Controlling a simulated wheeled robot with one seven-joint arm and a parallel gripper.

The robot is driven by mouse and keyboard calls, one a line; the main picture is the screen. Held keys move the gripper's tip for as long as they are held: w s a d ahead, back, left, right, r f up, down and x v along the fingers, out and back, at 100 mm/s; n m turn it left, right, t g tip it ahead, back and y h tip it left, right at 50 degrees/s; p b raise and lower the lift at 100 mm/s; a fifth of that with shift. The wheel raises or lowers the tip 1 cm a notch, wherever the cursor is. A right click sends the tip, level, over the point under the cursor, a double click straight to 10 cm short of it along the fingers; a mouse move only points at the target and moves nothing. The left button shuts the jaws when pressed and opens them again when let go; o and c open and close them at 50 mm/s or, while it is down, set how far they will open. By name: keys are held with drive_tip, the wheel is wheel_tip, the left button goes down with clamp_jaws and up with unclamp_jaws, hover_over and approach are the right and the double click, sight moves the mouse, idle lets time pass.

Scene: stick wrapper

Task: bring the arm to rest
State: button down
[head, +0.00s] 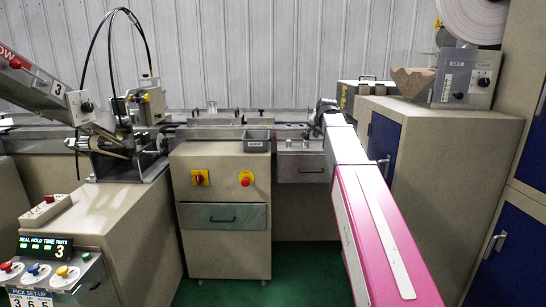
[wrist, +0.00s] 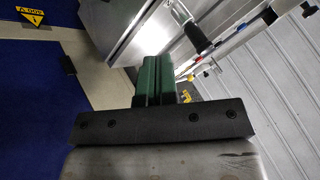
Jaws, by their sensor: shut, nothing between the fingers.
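My arm reaches forward from the lower right of the head view, with its pink and white links stretched out past the right-hand cabinet. Its dark far end is near the machine's rail. My gripper (wrist: 152,68) shows in the wrist view as two green fingers side by side in front of a black bar. The fingers are shut with nothing between them. In the head view the fingers are hidden or too small to make out.
A beige cabinet (head: 440,135) with a blue door stands close to the right of my arm. A control panel (head: 50,275) is at lower left. Green floor is clear below.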

drive_tip(key=s+f+n+g, duration=0.3)
drive_tip(key=s+f+g, duration=0.1)
drive_tip(key=s+f, duration=1.3)
drive_tip(key=s+f+n+g, duration=0.4)
drive_tip(key=s+f, duration=1.4)
drive_tip(key=f, duration=0.7)
drive_tip(key=shift+s+a+f+h, duration=0.2)
drive_tip(key=shift+a+f+h, duration=0.05)
drive_tip(key=shift+f+h, duration=0.15)
